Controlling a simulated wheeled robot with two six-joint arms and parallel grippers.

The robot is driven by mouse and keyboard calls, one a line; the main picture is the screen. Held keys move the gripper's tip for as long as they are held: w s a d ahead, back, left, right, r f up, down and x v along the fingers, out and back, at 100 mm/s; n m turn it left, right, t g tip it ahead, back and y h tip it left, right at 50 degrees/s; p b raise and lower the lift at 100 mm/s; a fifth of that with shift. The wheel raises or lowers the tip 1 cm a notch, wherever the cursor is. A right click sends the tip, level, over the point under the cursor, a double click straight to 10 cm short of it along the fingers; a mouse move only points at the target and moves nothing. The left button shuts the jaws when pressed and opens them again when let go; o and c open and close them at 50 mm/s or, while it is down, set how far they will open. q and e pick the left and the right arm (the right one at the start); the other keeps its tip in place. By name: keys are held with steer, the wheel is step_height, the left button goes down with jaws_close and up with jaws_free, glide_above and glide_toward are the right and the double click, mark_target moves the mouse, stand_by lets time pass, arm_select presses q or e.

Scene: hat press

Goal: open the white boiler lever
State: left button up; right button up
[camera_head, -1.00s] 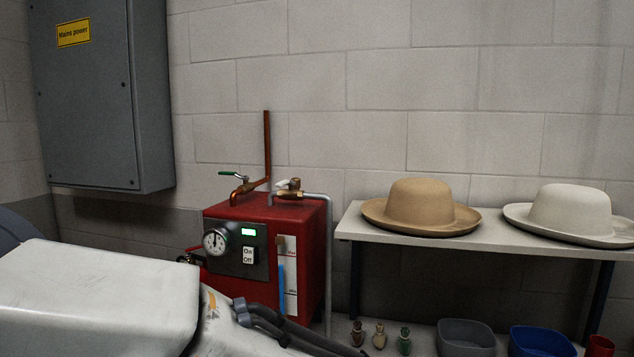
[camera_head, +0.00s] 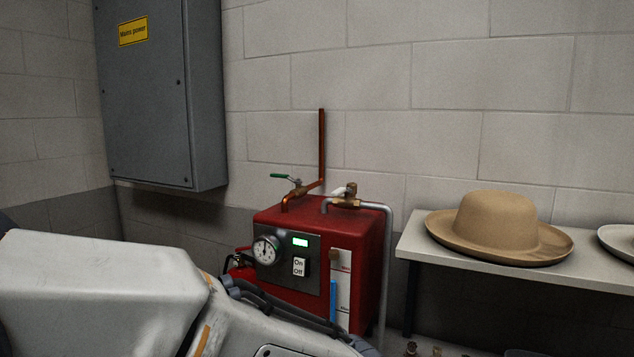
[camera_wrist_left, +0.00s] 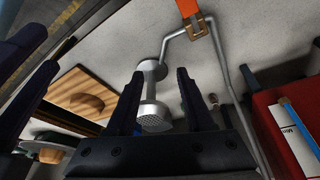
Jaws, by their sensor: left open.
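The red boiler (camera_head: 312,225) stands against the wall in the head view, with a gauge, a lit green display and an On/Off switch on its front. On its top, the small white lever (camera_head: 341,191) sits on a brass valve joined to a grey pipe. A green lever (camera_head: 284,177) sits on the copper pipe to its left. My left arm crosses the lower left of the head view, its gripper out of that view. In the left wrist view my left gripper (camera_wrist_left: 160,73) is open and empty, with the boiler (camera_wrist_left: 290,125) at the right edge. My right gripper is not in view.
A grey mains power cabinet (camera_head: 160,95) hangs left of the boiler. A shelf (camera_head: 408,246) with a tan hat (camera_head: 497,225) stands to its right. In the left wrist view a silver perforated head (camera_wrist_left: 154,117) shows beyond the fingers, with a grey pipe (camera_wrist_left: 231,85) nearby.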

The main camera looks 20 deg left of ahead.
arm_select(q)
steer(key=w+a+r+n+t+p, duration=0.1)
steer(key=w+a+r+t+p, duration=0.2)
steer(key=w, duration=0.4)
steer(key=w+a+r+n+t+p, duration=0.1)
steer(key=w+a+r+t, duration=0.1)
steer(key=w+r, duration=0.4)
steer(key=n+t+y+p, duration=0.1)
steer(key=n+t+p, duration=0.2)
steer(key=t+p, duration=0.55)
glide_toward(338, 189)
steer(key=shift+t, duration=0.65)
steer(key=w+p, duration=0.1)
steer(key=w, duration=0.1)
steer(key=w+p, duration=0.1)
steer(key=w, duration=0.2)
steer(key=w+f+p, duration=0.1)
steer(key=w, duration=0.2)
steer(key=shift+w+d, duration=0.1)
steer(key=shift+d, duration=0.3)
steer(key=shift+w+f, duration=0.1)
steer(key=shift+w, duration=0.6)
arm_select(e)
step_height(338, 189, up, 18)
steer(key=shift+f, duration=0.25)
arm_select(q)
jaws_close()
